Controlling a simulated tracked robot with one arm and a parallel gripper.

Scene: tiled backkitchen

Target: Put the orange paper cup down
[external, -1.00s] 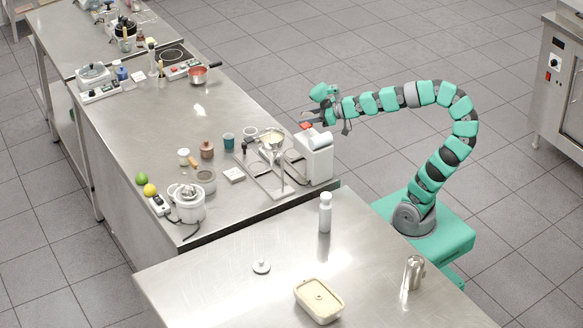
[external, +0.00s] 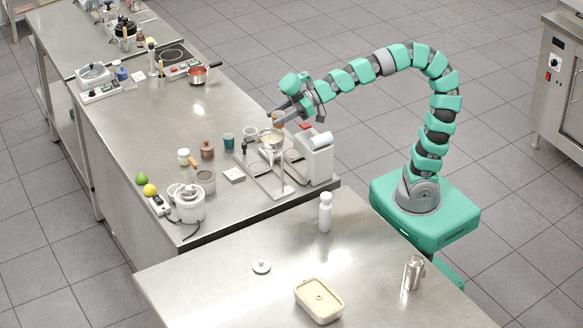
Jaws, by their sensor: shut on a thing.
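My gripper (external: 278,113) is at the right edge of the long steel counter (external: 140,115), above and behind the funnel stand. It is shut on the orange paper cup (external: 278,120), of which only a small orange part shows between the fingers and the funnel. The rest of the cup is hidden by the fingers and the stand. I cannot tell whether the cup touches the counter.
A funnel on a metal stand (external: 272,141) and a white machine (external: 315,160) stand close below my gripper. A white cup (external: 250,133) and a teal cup (external: 228,141) stand to the left. The counter's middle, toward the red pan (external: 197,76), is clear.

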